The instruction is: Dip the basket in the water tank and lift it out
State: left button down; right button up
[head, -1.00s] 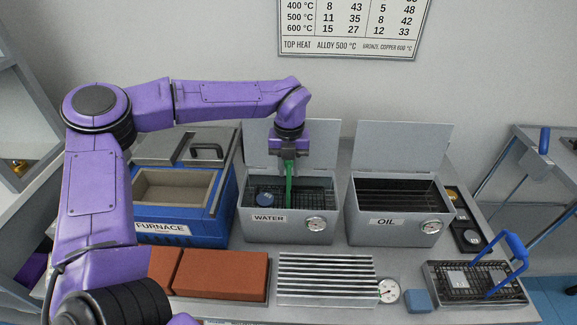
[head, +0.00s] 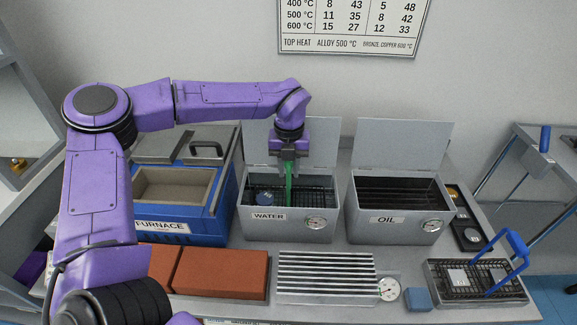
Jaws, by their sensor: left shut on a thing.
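The water tank (head: 289,232) is a grey box labelled WATER, with its lid raised at the back and a round dial on its front. A dark wire basket (head: 318,197) is inside it, below the rim, with a dark blue round piece (head: 268,199) in it. Its green handle (head: 289,185) stands upright. My left gripper (head: 288,160) is shut on the top of this handle, above the tank opening. The basket's underside and the water level cannot be made out. My right gripper is not in view.
The blue furnace (head: 190,228) stands left of the tank and the open oil tank (head: 385,230) stands right. Red bricks (head: 222,275), a ribbed metal block (head: 325,278) and a blue block (head: 418,299) lie in front. Another basket with a blue handle (head: 516,243) sits front right.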

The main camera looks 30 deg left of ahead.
pick_arm(q)
jog(key=shift+r, duration=0.2)
jog(key=shift+r+p, duration=0.85)
jog(key=shift+f+b, duration=0.65)
jog(key=shift+f, duration=0.35)
jog(key=shift+r, duration=0.1)
jog(key=shift+r+p, duration=0.8)
jog(key=shift+r, duration=0.05)
jog(key=shift+f+b, duration=0.65)
jog(key=shift+f, duration=0.3)
jog(key=shift+r, duration=0.15)
